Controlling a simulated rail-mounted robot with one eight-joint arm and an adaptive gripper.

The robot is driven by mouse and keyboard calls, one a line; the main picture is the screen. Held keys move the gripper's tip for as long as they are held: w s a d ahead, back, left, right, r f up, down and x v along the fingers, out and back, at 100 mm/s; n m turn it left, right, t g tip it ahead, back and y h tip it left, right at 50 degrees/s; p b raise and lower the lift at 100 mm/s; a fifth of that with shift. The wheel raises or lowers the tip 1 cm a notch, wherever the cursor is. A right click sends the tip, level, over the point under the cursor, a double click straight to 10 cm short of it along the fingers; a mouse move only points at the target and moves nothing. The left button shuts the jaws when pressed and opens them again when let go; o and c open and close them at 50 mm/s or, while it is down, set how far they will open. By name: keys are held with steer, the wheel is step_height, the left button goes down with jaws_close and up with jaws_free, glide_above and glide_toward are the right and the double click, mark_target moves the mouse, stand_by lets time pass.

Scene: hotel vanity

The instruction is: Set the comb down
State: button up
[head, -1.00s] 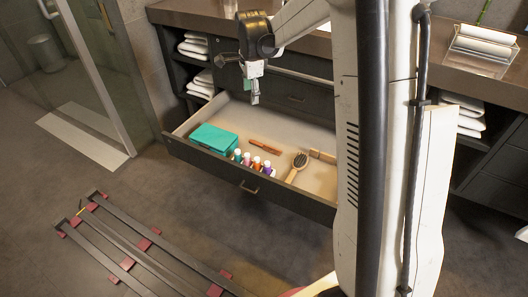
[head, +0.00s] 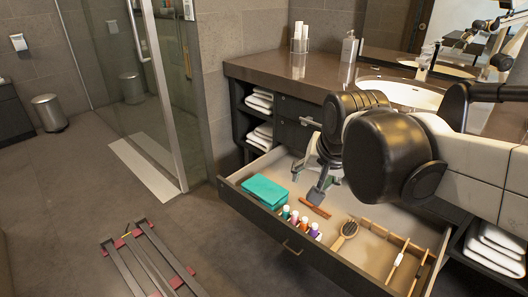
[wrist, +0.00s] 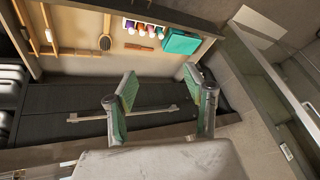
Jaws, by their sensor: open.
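The comb (head: 315,208) is a thin reddish-brown strip lying flat on the drawer floor, between the teal box and the hairbrush. It also shows in the wrist view (wrist: 139,47). My gripper (head: 318,194) is above the drawer (head: 372,260), close to the comb in the head view and partly overlapping it there. In the wrist view my gripper (wrist: 160,77) has its two green-padded fingers spread apart with nothing between them, and the comb is beyond them. The exact height of the fingertips above the comb is hard to tell.
The open drawer also holds a teal box (head: 265,191), several small bottles (head: 303,224), a hairbrush (head: 346,233) and wooden-handled items (head: 397,262). The counter (head: 270,72) with a sink (head: 403,95) is behind. A dark slatted rack (head: 148,262) lies on the floor.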

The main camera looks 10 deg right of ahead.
steer(key=s+a+f+n+t, duration=0.1)
steer(key=s+a+f+n, duration=0.1)
steer(key=s+n, duration=0.3)
steer(key=s+f, duration=0.1)
steer(key=s, duration=0.3)
steer(key=shift+a, duration=0.1)
step_height(320, 180, up, 14)
steer(key=p, duration=1.4)
steer(key=shift+c, duration=0.5)
